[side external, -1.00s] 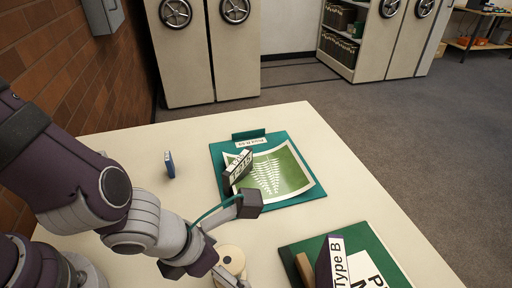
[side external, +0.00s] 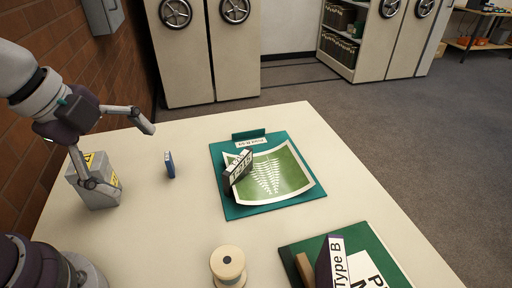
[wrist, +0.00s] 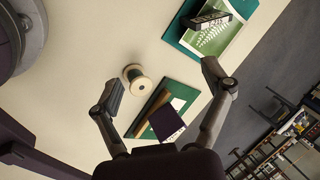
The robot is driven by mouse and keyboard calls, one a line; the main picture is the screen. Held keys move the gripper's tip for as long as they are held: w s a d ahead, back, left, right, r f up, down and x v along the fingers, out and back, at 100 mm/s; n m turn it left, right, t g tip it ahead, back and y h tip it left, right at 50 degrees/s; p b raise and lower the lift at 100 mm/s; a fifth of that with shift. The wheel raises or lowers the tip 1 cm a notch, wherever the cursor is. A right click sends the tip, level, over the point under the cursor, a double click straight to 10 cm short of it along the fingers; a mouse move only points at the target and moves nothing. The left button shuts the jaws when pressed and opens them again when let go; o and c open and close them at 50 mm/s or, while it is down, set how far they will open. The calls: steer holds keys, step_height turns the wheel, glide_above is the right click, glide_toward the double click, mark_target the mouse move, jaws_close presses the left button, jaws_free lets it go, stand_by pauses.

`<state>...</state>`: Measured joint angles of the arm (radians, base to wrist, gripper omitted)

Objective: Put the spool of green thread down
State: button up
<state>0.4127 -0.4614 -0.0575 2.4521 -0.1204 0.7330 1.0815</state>
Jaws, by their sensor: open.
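The spool (side external: 228,263) stands upright on the cream table near the front edge of the side external view. It looks cream, with pale flanges and a dark centre hole; I see no green on it. It also shows in the wrist view (wrist: 135,76). My gripper (side external: 118,156) is open and empty, at the back left of the table in the side external view, well apart from the spool. In the wrist view both spread fingers (wrist: 162,77) show with nothing held between them.
A grey box with yellow labels (side external: 88,197) stands behind one finger; contact is unclear. A teal board (side external: 298,200) holds a fern print and dark box. A green board (side external: 296,249) with a purple box (side external: 324,268) is right of the spool.

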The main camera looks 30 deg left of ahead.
steer(key=s+a+r+n, duration=0.1)
steer(key=a+n, duration=0.2)
steer(key=n, duration=0.5)
steer(key=a+r+n+y, duration=0.1)
steer(key=a+n, duration=0.2)
steer(key=n, duration=0.5)
steer(key=shift+s+a+r+n+t, duration=0.25)
steer(key=shift+s+n+t, duration=0.05)
steer(key=shift+s, duration=0.05)
